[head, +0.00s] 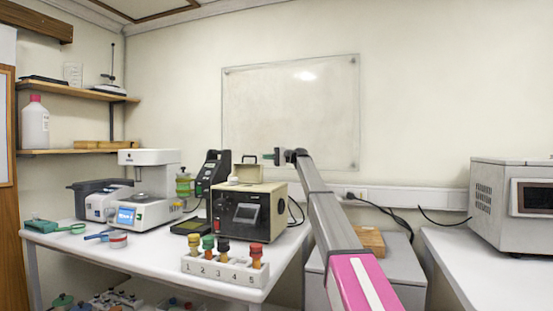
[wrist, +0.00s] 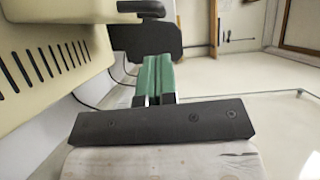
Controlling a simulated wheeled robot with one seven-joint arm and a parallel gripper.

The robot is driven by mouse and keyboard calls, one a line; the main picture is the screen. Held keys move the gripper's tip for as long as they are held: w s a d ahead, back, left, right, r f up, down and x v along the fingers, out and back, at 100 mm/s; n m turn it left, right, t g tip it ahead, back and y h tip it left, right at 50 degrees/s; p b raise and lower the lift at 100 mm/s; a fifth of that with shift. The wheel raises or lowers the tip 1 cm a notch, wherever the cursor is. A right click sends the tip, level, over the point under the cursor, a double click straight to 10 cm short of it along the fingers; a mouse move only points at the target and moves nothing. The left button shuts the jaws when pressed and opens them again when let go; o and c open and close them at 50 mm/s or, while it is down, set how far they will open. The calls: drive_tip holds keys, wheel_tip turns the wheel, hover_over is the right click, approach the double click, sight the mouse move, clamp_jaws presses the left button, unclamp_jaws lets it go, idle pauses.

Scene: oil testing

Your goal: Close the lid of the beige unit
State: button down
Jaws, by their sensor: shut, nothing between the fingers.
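The beige unit (head: 270,199) stands at the right end of the white table, with a black front panel and a small grey screen. Its beige lid (head: 246,172) stands raised above the top, with a dark handle (head: 249,158) at its upper edge. My gripper (head: 272,156) is just right of the lid at about handle height, and its fingers are shut and empty. In the wrist view, the green fingers (wrist: 153,78) are together. The unit's slotted beige side (wrist: 45,72) is on the left there, and a dark handle-like part (wrist: 141,9) is near the top.
A rack of numbered colored-cap samples (head: 225,268) stands in front of the unit. A black device (head: 212,173) and a white balance-like instrument (head: 150,190) are to its left. A grey cabinet (head: 385,270) stands to the right. The wall behind carries a clear board (head: 290,110).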

drive_tip(key=shift+s+a, duration=0.55)
drive_tip(key=shift+s, duration=0.25)
drive_tip(key=shift+s+a, duration=0.55)
drive_tip(key=shift+s, duration=0.25)
